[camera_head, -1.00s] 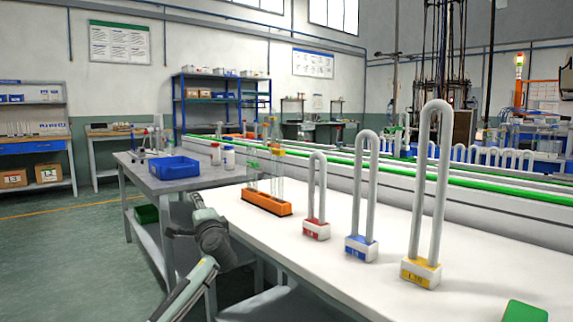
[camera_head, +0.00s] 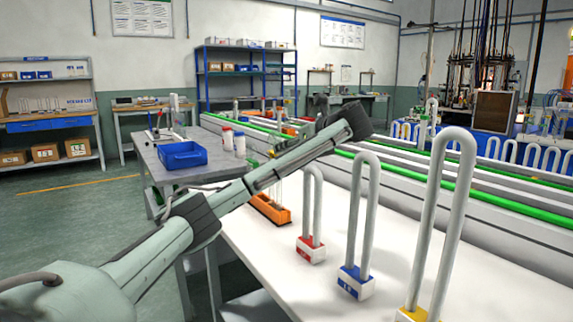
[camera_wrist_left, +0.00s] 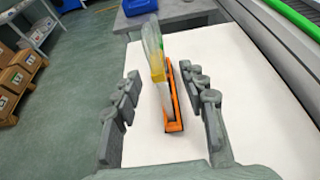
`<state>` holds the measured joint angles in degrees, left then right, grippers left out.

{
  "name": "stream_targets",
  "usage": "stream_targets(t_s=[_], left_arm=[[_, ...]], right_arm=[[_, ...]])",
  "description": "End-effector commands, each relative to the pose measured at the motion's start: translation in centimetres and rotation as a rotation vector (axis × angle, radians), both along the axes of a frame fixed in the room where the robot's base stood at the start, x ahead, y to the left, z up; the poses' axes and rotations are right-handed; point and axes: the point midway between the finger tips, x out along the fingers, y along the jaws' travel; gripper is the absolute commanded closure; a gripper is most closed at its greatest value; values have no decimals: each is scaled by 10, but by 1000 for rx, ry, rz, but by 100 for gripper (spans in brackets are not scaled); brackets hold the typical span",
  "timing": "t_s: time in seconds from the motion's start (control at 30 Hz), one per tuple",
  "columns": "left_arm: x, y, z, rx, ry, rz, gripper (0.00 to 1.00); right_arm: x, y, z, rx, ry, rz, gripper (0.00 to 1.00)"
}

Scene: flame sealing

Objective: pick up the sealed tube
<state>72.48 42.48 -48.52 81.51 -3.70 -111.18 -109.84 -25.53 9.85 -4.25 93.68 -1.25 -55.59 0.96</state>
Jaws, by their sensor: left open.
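The orange tube rack (camera_head: 270,208) stands on the white table, partly hidden behind my left arm in the head view. It also shows in the left wrist view (camera_wrist_left: 174,112). A clear tube (camera_wrist_left: 152,45) with a yellow-orange band stands up from the rack and leans in the picture. Tubes overlap there, so I cannot tell which one is sealed. My left gripper (camera_wrist_left: 160,74) is open, its fingers on either side of the rack and tube in that view, with nothing held. In the head view its fingers are not clearly visible. My right gripper is not in view.
White U-shaped tubes on a red base (camera_head: 311,250), a blue base (camera_head: 355,282) and a yellow base (camera_head: 412,314) stand right of the rack. A blue bin (camera_head: 183,155) and bottles (camera_head: 239,145) are on the grey table. The green-edged conveyor (camera_head: 430,177) runs behind.

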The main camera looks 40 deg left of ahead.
Motion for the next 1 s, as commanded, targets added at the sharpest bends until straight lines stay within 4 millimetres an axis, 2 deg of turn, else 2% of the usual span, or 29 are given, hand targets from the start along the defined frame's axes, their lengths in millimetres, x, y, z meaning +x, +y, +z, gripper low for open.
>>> stream_targets(t_s=[0.53,0.67,0.87,1.0], left_arm=[[11,61,-31,1,21,2,58],[14,69,-35,0,19,1,58],[14,69,-35,0,19,0,58],[14,69,-35,0,18,0,73]], right_arm=[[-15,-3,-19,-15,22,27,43],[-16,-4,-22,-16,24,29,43],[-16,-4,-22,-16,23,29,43],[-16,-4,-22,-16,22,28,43]])
